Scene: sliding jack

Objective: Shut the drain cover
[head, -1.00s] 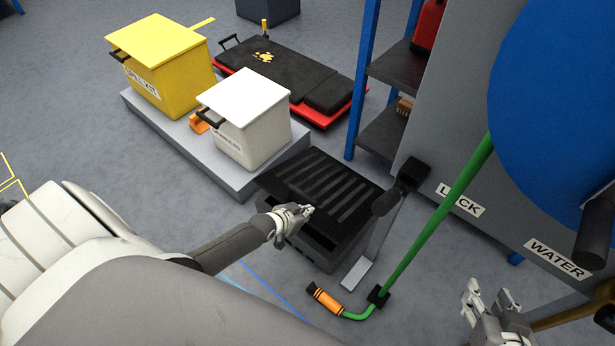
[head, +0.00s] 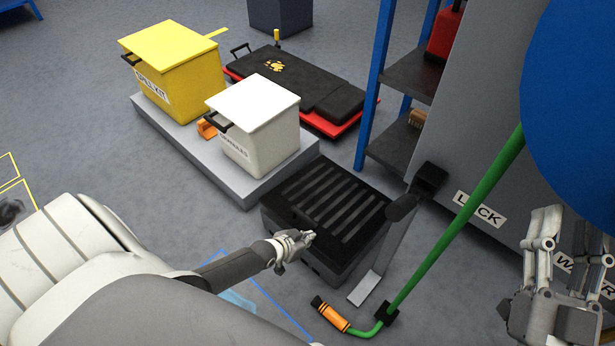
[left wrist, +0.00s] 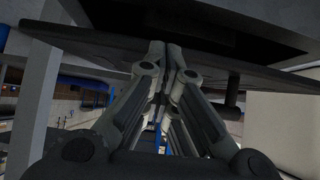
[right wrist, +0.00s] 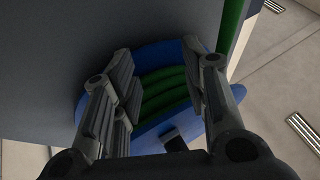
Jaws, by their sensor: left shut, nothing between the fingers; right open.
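The drain cover (head: 340,208) is a black slatted grate on top of a black box-shaped drain (head: 318,268) on the floor. In the head view it lies low over the box; I cannot tell whether it is fully flush. My left gripper (head: 308,236) is shut and empty at the cover's near edge. In the left wrist view its fingertips (left wrist: 165,48) meet or nearly meet the edge of a dark plate (left wrist: 95,47); contact is unclear. My right gripper (head: 567,222) is open and empty in front of the grey cabinet, away from the drain.
A pedal-like post (head: 385,250) and a green hose with an orange nozzle (head: 332,317) stand close right of the drain. A grey platform (head: 240,190) with a white bin (head: 262,140) and yellow bin (head: 185,85) lies behind left. A blue-framed shelf (head: 405,75) stands behind.

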